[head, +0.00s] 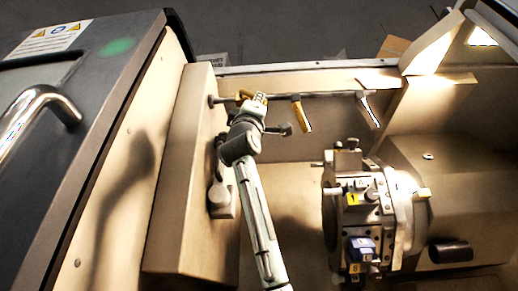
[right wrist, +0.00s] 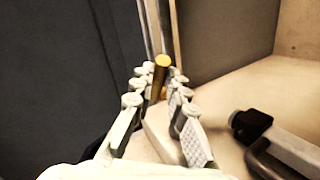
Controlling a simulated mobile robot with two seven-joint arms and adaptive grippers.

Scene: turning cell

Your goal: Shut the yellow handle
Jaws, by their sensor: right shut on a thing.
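A yellow handle (head: 243,94) is at the left end of a horizontal bar along the back wall of the machine. My right gripper (head: 257,102) reaches up to it from below. In the right wrist view the handle (right wrist: 161,70) is a short yellow rod standing between the fingers of my right gripper (right wrist: 158,92), which are shut on it. Its lower part is hidden by the fingers. My left gripper is not in view.
A second yellow handle (head: 299,114) hangs from the bar (head: 330,94) to the right. A turret with tool blocks (head: 355,205) stands to the right of my arm. A dark door with a metal grab handle (head: 40,105) is at the left.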

